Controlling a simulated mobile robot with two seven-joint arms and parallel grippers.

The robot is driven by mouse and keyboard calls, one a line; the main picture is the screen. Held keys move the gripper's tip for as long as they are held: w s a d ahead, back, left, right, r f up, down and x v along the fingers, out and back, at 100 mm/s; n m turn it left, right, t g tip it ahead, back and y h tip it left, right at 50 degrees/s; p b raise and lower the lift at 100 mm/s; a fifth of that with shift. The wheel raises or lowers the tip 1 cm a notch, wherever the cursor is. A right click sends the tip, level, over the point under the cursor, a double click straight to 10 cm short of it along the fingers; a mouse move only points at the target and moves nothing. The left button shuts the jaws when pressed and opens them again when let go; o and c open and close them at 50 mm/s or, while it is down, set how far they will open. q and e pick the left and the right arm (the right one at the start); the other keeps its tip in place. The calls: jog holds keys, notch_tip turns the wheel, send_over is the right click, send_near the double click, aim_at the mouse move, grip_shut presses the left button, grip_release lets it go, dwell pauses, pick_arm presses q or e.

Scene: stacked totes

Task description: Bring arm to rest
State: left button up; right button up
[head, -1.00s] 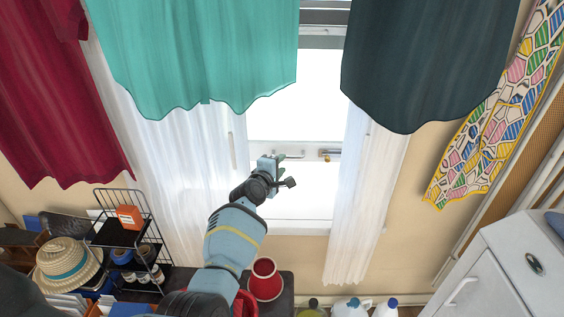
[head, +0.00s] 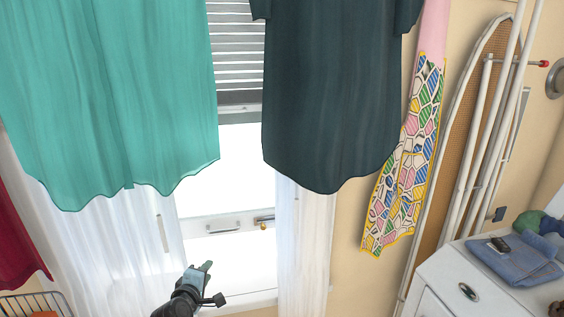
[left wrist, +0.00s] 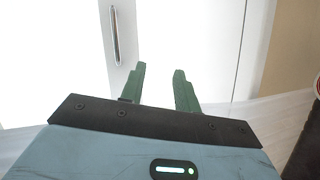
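My left gripper (head: 206,268) is at the bottom of the head view, in front of the bright window between the white curtains. In the left wrist view its two green fingers (left wrist: 159,88) stand apart with nothing between them. Only the gripper and a short piece of my left arm show in the head view. My right gripper is in neither view.
A teal garment (head: 115,90) and a dark garment (head: 335,90) hang above the gripper. A patterned cloth (head: 405,160) and an ironing board (head: 470,130) are at the right. A white cabinet (head: 440,285) with folded jeans (head: 515,262) stands lower right.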

pick_arm(q)
jog(key=s+f+m+g, duration=0.1)
jog(key=s+f+m, duration=0.2)
jog(key=s+f, duration=0.35)
jog(key=s+f+m+g, duration=0.1)
jog(key=s+f+m, duration=0.25)
jog(key=s, duration=0.65)
jog(key=s+f+m+g, duration=0.1)
jog(key=s+f+m, duration=0.2)
jog(key=s+f, duration=0.4)
jog(key=s+d+m+g, duration=0.1)
jog(key=s+m, duration=0.3)
jog(key=s, duration=0.7)
jog(key=s+d+m+g, duration=0.1)
jog(key=s+d+m, duration=0.2)
jog(key=s, duration=0.8)
jog(key=shift+s+m+g+h, duration=0.3)
jog(key=shift+s+m+h, duration=0.1)
jog(key=shift+m, duration=0.05)
